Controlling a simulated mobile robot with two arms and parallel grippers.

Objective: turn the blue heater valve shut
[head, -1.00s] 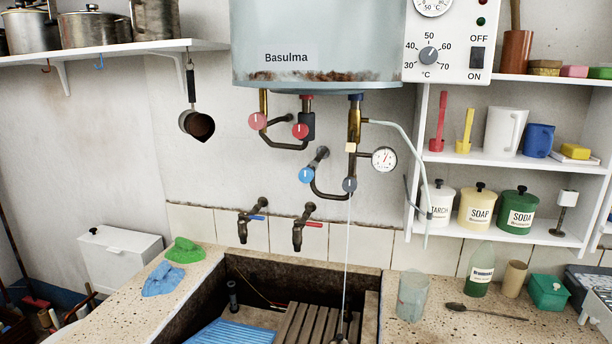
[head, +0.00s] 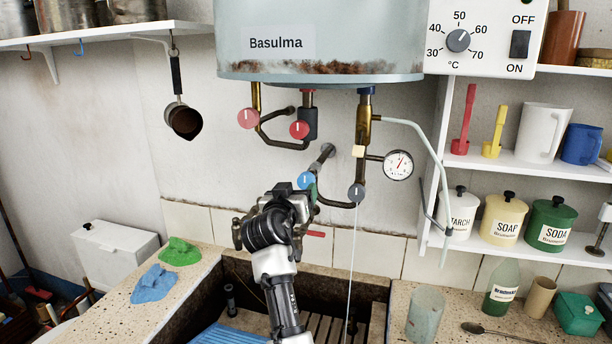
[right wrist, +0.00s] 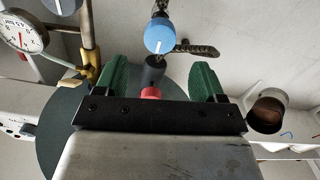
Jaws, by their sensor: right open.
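The blue heater valve (head: 306,180) is a round knob with a white mark, on a dark pipe below the boiler. In the head view its mark stands about upright. My right gripper (head: 300,192) reaches up just below and in front of it, hiding part of the pipework. In the right wrist view the blue valve (right wrist: 160,35) lies ahead, beyond the two green fingertips, level with the gap between them. The right gripper (right wrist: 160,66) is open and empty, and appears apart from the knob. My left gripper is not in view.
Two red knobs (head: 248,118) (head: 299,129) sit left of the blue valve. A grey knob (head: 356,192) and a gauge (head: 398,165) are at its right. The boiler (head: 320,40) hangs above, the stone trough (head: 375,290) lies below. A thin stream falls under the grey knob.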

